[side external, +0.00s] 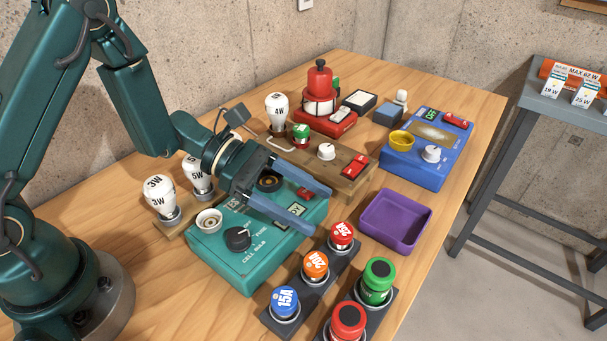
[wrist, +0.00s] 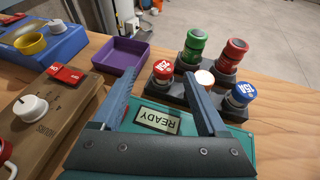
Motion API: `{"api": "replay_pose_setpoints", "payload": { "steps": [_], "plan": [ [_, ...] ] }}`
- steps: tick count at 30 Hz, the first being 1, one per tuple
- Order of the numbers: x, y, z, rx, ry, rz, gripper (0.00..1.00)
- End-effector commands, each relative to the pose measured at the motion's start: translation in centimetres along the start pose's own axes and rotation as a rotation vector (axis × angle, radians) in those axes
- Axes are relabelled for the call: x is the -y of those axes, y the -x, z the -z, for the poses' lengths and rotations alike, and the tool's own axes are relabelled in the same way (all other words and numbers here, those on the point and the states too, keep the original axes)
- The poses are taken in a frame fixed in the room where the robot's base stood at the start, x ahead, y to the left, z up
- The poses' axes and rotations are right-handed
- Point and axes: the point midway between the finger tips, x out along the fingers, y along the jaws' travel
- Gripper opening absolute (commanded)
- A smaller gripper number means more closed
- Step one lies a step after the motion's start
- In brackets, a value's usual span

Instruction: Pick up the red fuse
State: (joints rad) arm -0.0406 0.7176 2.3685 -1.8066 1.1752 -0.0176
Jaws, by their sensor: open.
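A red-capped fuse (side external: 342,233) with white lettering stands upright at the far end of a dark rack, in line with an orange fuse (side external: 316,265) and a blue 15A fuse (side external: 285,300). In the wrist view the red fuse (wrist: 162,70) shows just beyond the gap between my fingers. My gripper (side external: 320,213) is open and empty. It is above the teal box (side external: 215,250), pointing toward the rack, its fingertips short of the red fuse. In the wrist view my gripper (wrist: 160,86) frames the box's READY display.
Taller green (side external: 378,280) and red (side external: 348,322) cylinders stand in a second rack beside the fuses. A wooden switch box (side external: 345,180) and a blue box (side external: 425,165) stand behind. Bare table lies right of the racks.

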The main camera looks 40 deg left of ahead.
Motion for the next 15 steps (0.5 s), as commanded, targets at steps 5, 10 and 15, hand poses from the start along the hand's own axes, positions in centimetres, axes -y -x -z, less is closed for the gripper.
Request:
{"api": "replay_pose_setpoints", "payload": {
  "steps": [5,10,15],
  "plan": [
    [0.6,-0.6,1.1,-0.010,0.036,0.017,0.76],
    [0.7,-2.3,1.1,-0.011,0.035,0.022,0.76],
    [0.7,-4.2,1.2,-0.011,0.033,0.021,0.76]
  ]
}}
